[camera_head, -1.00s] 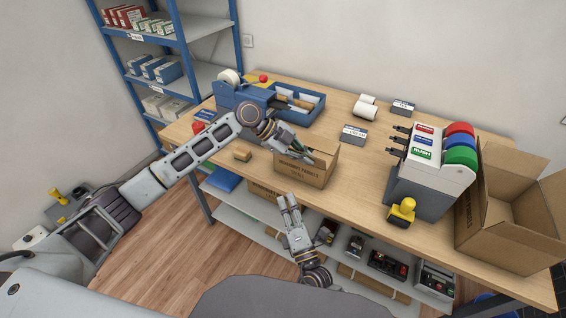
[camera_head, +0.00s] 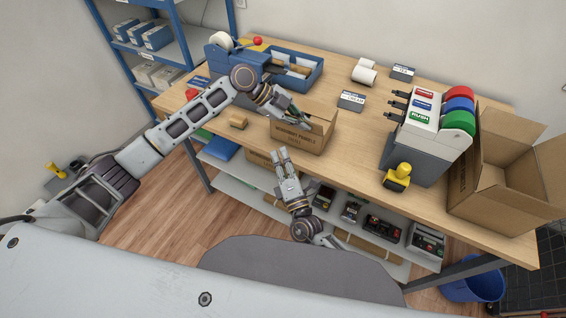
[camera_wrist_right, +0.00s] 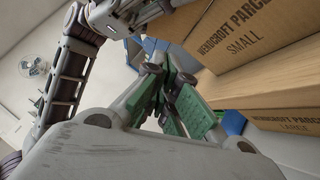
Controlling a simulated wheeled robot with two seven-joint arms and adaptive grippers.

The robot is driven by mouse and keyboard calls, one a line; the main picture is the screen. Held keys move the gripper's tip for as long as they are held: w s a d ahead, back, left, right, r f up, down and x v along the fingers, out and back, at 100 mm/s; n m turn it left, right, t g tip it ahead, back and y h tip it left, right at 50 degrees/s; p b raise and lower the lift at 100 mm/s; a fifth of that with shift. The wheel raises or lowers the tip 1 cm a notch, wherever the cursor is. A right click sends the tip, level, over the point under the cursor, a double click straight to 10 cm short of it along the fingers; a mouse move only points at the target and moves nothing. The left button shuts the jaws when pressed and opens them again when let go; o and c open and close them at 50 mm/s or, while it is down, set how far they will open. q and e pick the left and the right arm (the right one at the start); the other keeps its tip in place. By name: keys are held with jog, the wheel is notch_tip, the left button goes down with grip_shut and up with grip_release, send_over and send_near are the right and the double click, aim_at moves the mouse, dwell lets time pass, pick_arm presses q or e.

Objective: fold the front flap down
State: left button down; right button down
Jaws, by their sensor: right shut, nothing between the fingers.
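The small cardboard parcel box (camera_head: 296,139) stands near the front edge of the table, its printed side towards me. It also fills the upper right of the right wrist view (camera_wrist_right: 240,32). Its front flap cannot be made out clearly; my left gripper hides part of the box top. My left gripper (camera_head: 304,119) is at the top of the box from the back left; its finger opening is too small to tell. My right gripper (camera_head: 280,152) points up in front of the box's lower left front. Its green-padded fingers (camera_wrist_right: 170,108) are shut and empty.
A blue tape dispenser and tray (camera_head: 292,74) stand at the back left. A label dispenser (camera_head: 419,140), a yellow-handled stamp (camera_head: 398,176) and a large open carton (camera_head: 500,180) stand to the right. A lower shelf (camera_head: 245,188) sits below the table edge. Table between box and dispenser is clear.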

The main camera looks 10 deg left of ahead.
jog(key=w+a+r, duration=0.1)
jog(key=w+r, duration=0.2)
jog(key=w, duration=0.5)
jog(key=shift+w+a+r, duration=0.15)
jog(key=shift+w+a, duration=0.05)
jog(key=shift+a, duration=0.2)
pick_arm(q)
jog(key=shift+s+f, duration=0.1)
pick_arm(e)
jog(key=shift+w+d+r+m, duration=0.3)
jog(key=shift+w+r+m, duration=0.1)
jog(key=shift+w, duration=0.15)
dwell(0.5)
